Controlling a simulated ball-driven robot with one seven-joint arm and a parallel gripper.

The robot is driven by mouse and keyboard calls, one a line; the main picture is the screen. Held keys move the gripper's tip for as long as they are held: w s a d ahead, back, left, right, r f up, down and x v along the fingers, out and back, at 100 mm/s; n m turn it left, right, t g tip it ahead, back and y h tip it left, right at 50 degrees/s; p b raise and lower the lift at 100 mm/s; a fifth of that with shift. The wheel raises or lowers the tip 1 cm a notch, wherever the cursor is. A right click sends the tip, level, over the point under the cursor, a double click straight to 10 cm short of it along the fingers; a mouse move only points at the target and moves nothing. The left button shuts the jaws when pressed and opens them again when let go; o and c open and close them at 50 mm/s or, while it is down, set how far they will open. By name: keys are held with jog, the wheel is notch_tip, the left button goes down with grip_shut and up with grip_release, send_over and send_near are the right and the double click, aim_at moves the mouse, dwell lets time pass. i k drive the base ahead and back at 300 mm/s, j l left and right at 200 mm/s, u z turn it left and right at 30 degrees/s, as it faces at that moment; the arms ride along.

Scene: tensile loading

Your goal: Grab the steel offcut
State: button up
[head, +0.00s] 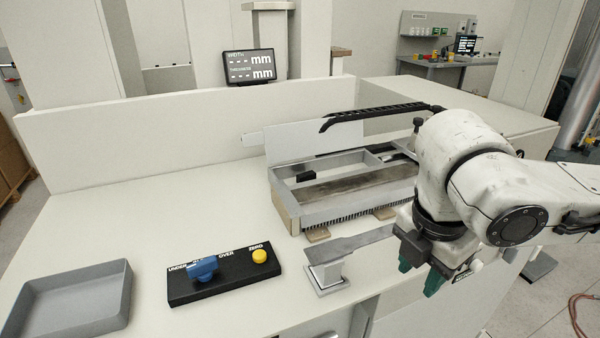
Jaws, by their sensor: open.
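Which of the two is the offcut I cannot tell from looks alone. My gripper (420,275), with green fingertips, points down to the right of the stand. It is open, with nothing seen between the fingers. My arm hides the right end of the fixture.
A black control box (224,274) with a blue knob and yellow button sits left of the stand. An empty grey tray (68,298) is at the far left. A display (250,67) showing dashes stands behind the low back wall (180,127). The bench left of the fixture is clear.

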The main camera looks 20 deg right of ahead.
aim_at(309, 175)
jog(key=i, duration=1.7)
